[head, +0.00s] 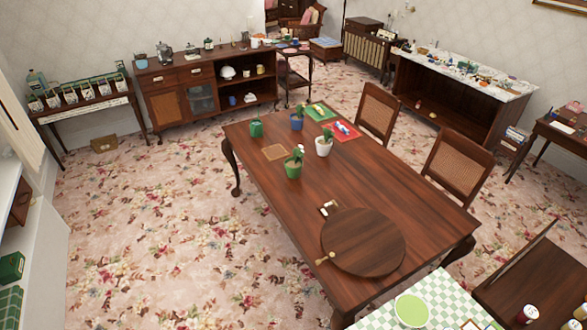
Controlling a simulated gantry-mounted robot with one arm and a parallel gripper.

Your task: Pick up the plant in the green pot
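The plant in the green pot (293,170) stands upright on the long wooden table (392,185), toward its left side. A plant in a white pot (323,148) stands just behind it to the right. A plant in a blue pot (297,122) stands farther back. My gripper is not in view, and nothing touches the green pot.
A green canister (256,129), tan square mat (274,152), green tray (321,112) and red tray (343,133) share the table. A round wooden board (363,243) lies nearer. Chairs (456,163) line the right side. Patterned carpet left of the table is clear.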

